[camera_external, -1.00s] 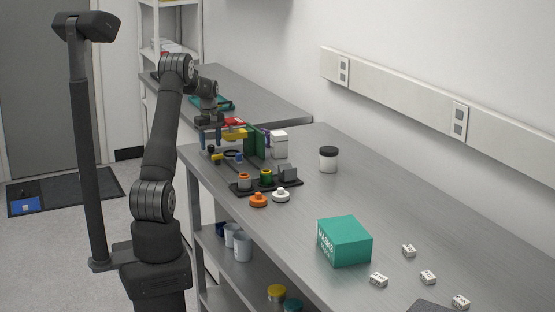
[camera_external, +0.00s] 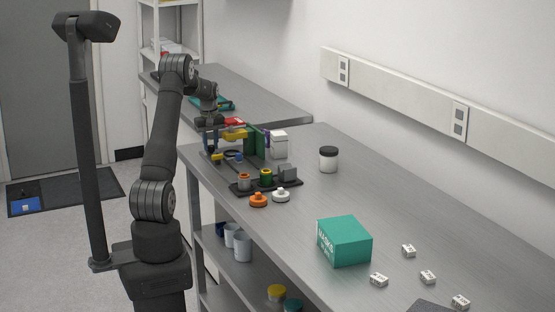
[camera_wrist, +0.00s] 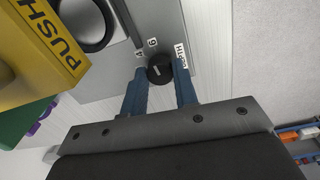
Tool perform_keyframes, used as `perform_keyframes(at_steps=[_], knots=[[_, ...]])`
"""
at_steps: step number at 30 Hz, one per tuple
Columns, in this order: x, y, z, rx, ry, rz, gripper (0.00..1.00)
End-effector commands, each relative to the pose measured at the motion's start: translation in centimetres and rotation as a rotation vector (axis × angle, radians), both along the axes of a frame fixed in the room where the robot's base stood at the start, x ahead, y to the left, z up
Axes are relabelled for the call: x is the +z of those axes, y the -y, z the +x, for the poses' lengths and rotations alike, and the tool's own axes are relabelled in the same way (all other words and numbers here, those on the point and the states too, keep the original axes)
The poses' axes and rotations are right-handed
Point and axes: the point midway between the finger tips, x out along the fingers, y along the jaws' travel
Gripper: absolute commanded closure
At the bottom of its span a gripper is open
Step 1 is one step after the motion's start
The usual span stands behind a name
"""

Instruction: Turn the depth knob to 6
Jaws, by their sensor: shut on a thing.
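The depth knob (camera_wrist: 160,69) is small, round and black, with a pale pointer line on its face. It shows in the wrist view on a grey panel (camera_wrist: 185,22). Small white labels with digits (camera_wrist: 152,42) and a partly hidden word label (camera_wrist: 181,56) sit around it. My gripper (camera_wrist: 160,75) has its two blue fingers on either side of the knob, shut on it. In the external view my gripper (camera_external: 211,146) is low over the device at the bench's far left end; the knob cannot be made out there.
A yellow block marked PUSH (camera_wrist: 45,45) and a round silver-rimmed dark part (camera_wrist: 85,22) lie left of the knob. A green plate (camera_external: 250,143), a white box (camera_external: 279,144) and a black tray (camera_external: 262,187) are nearby.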

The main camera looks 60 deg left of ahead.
Motion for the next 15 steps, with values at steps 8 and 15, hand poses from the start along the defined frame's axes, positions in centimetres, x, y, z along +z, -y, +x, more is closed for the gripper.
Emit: perform_keyframes(at_steps=[8, 15], knots=[[0.00, 0.01, 0.00, -0.089, 0.000, 0.000, 0.96], [0.00, 0.01, 0.00, -0.088, 0.000, 0.000, 0.67]])
